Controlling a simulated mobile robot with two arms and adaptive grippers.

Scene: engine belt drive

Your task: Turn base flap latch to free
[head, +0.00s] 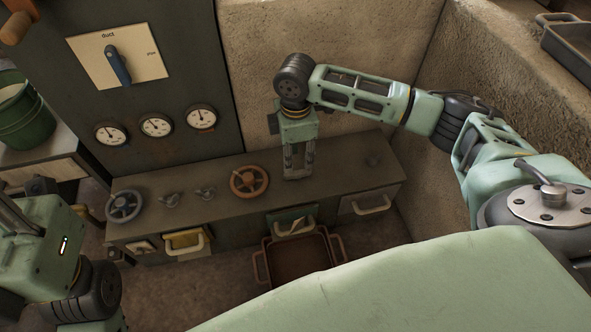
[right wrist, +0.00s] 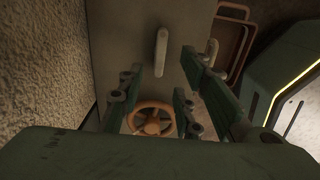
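No part carries a readable base flap label, so I cannot tell for sure which one is the latch. A pale upright bar (right wrist: 161,50) shows on the grey surface in the right wrist view, between the finger pads, and may be it. My right gripper (head: 298,168) points down at the cabinet top, right of the orange handwheel (head: 249,181). Its fingers stand apart in the right wrist view (right wrist: 165,90), with no object clearly held. Contact with the bar cannot be told. My left arm is at the left edge of the head view; its fingers are not clear.
A brown tray (head: 300,258) is in front. The duct panel (head: 118,55) has a blue lever. Walls stand close behind and right.

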